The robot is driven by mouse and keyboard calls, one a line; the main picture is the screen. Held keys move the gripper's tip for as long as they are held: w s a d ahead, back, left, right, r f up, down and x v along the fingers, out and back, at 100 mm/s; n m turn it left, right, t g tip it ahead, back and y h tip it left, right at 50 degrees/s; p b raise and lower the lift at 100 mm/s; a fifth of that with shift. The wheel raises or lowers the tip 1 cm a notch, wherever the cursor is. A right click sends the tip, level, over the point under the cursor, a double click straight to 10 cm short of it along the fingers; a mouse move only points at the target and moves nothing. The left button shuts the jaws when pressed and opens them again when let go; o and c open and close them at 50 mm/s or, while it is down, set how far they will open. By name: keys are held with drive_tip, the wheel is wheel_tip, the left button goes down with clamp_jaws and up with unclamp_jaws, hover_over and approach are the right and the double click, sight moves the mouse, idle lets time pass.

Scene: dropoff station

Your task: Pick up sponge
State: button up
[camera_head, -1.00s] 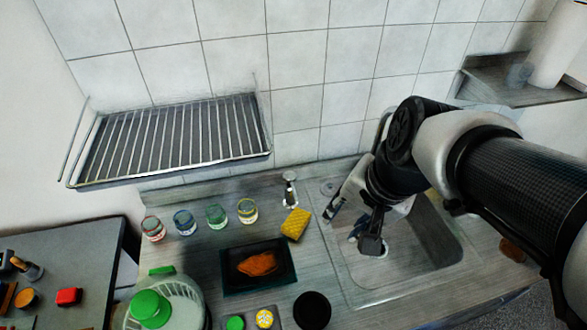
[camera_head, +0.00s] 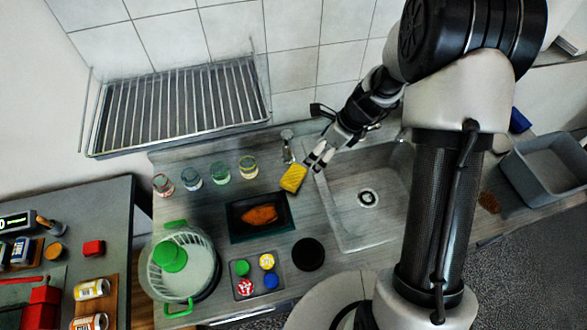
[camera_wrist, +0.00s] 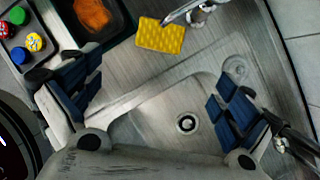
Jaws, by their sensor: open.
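The yellow sponge (camera_head: 293,178) lies on the counter between the black tray and the sink, just in front of the tap. In the wrist view the sponge (camera_wrist: 161,36) lies ahead of my gripper, beyond the fingertips, beside the metal tap. My gripper (camera_head: 318,158) is close to the sponge's right side in the head view, above the sink's left edge. In the wrist view my gripper (camera_wrist: 160,92) has its two blue-padded fingers wide apart with nothing between them.
The tap (camera_head: 287,146) stands close behind the sponge. A black tray (camera_head: 236,234) with orange food, several jars (camera_head: 220,173) and a black round thing (camera_head: 308,254) are on the counter left of the sink (camera_head: 345,222). A wire rack (camera_head: 180,108) hangs behind.

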drive_tip(key=b, duration=0.3)
hover_over(293, 175)
drive_tip(key=s+d, duration=0.1)
drive_tip(key=d, duration=0.2)
wheel_tip(293, 175, down, 10)
drive_tip(key=shift+d+f, duration=0.1)
drive_tip(key=shift+f, duration=0.05)
drive_tip(key=x, duration=0.3)
drive_tip(key=b+x, duration=0.1)
drive_tip(key=x, duration=0.2)
drive_tip(key=shift+w+a+f, duration=0.1)
drive_tip(key=shift+w+a, duration=0.15)
drive_tip(key=shift+a, duration=0.1)
drive_tip(key=shift+c, duration=0.4)
drive_tip(key=c, duration=0.8)
drive_tip(key=shift+c, duration=0.2)
drive_tip(key=shift+s+d+r, duration=0.1)
drive_tip(key=shift+s+r, duration=0.1)
drive_tip(key=shift+r, duration=0.35)
wheel_tip(293, 175, up, 6)
drive_tip(key=shift+r+p, duration=0.2)
drive_tip(key=shift+p, duration=0.95)
drive_tip(key=s+d+b, duration=0.2)
drive_tip(key=s+b, duration=0.1)
drive_tip(key=s, duration=0.6)
drive_tip(key=s+d+b, duration=0.2)
drive_tip(key=s+b, duration=0.1)
drive_tip(key=s, duration=0.7)
drive_tip(key=shift+s, duration=0.15)
